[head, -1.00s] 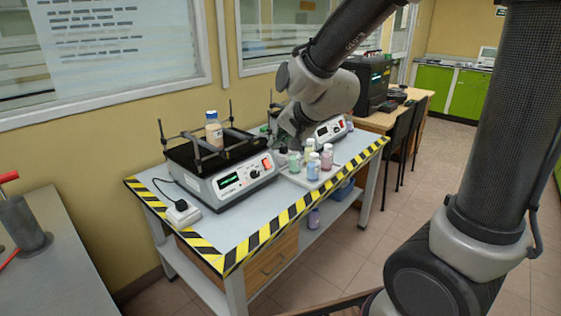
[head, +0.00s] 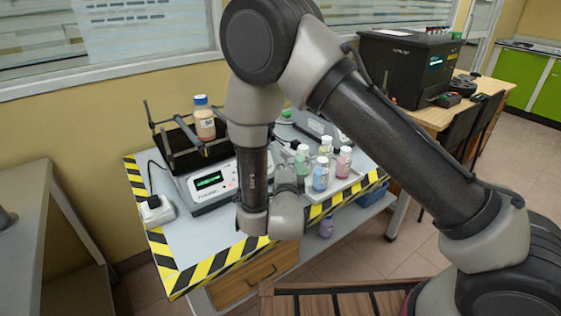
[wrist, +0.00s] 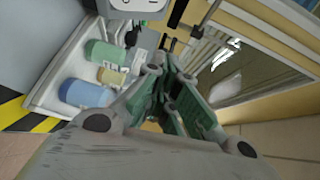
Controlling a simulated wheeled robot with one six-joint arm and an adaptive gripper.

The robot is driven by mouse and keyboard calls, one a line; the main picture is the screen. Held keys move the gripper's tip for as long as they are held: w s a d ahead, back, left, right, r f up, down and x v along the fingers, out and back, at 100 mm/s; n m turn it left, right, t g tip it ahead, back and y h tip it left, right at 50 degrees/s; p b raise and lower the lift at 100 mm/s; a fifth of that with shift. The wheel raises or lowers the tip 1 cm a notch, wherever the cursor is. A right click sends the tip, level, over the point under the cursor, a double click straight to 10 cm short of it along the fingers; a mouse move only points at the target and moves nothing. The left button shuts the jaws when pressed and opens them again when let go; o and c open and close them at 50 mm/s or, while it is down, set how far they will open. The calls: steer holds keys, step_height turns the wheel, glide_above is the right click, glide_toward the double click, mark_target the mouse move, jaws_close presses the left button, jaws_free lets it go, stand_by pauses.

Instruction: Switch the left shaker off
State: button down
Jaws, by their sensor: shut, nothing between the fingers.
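The left shaker (head: 207,188) stands on the striped bench, with a black platform, a lit display and a bottle with a blue cap (head: 204,120) on top. My arm covers the right end of its front panel, so the red switch is hidden in the head view. My gripper (wrist: 172,85) is shut and empty in the wrist view, its green-padded fingers together. In the head view my arm hides the fingers. A pale panel with a knob (wrist: 136,4) is cut off at the top of the wrist view; I cannot tell which shaker it belongs to.
A white tray (head: 338,188) of several small bottles sits right of the left shaker, close to my wrist. The right shaker (head: 312,127) is partly hidden behind. A white power socket (head: 157,211) lies at the bench's left. A wooden slatted surface (head: 335,300) is low in front.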

steer(key=shift+d+f, duration=0.1)
steer(key=shift+d, duration=0.1)
stand_by(0.3)
steer(key=w+a+f, duration=0.4)
steer(key=w+f, duration=0.1)
steer(key=w, duration=0.1)
stand_by(0.4)
steer(key=shift+a+f, duration=0.1)
stand_by(1.2)
steer(key=shift+w+a+f, duration=0.15)
steer(key=shift+w, duration=0.1)
steer(key=shift+w+a+f, duration=0.1)
steer(key=shift+w+f, duration=0.05)
steer(key=shift+w, duration=0.05)
stand_by(0.7)
stand_by(0.3)
steer(key=shift+s+d+r, duration=0.3)
steer(key=shift+s+r, duration=0.1)
steer(key=shift+s, duration=0.1)
